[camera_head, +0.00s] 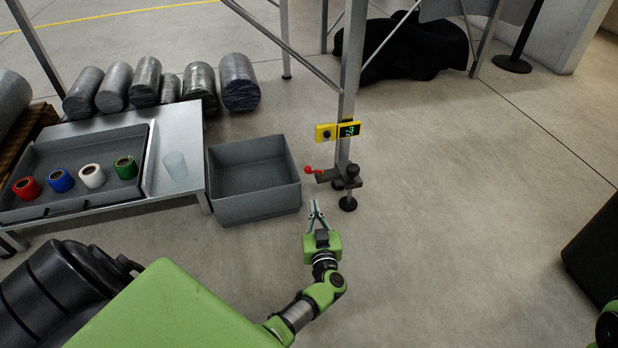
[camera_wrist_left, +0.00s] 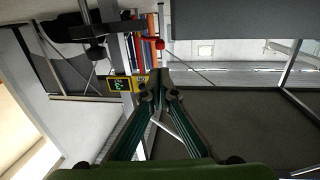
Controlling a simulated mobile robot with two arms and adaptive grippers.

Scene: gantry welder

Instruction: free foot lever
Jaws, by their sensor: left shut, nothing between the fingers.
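The foot lever (camera_head: 309,170) is a small red handle with a ball end. It sticks out to the left of a dark bracket (camera_head: 340,176) near the foot of the gantry leg (camera_head: 350,80). In the left wrist view the red lever (camera_wrist_left: 152,42) shows above the fingertips. My left gripper (camera_head: 315,204) is shut and empty, its fingers pointing up the picture, just below the lever and apart from it. It also shows in the left wrist view (camera_wrist_left: 160,88). My right gripper is out of view.
A yellow display (camera_head: 349,129) and a yellow switch box (camera_head: 325,132) sit on the leg above the bracket. An empty grey bin (camera_head: 253,207) stands left of the lever. A table (camera_head: 180,125) holds a tray of coloured rolls. Floor right of the leg is clear.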

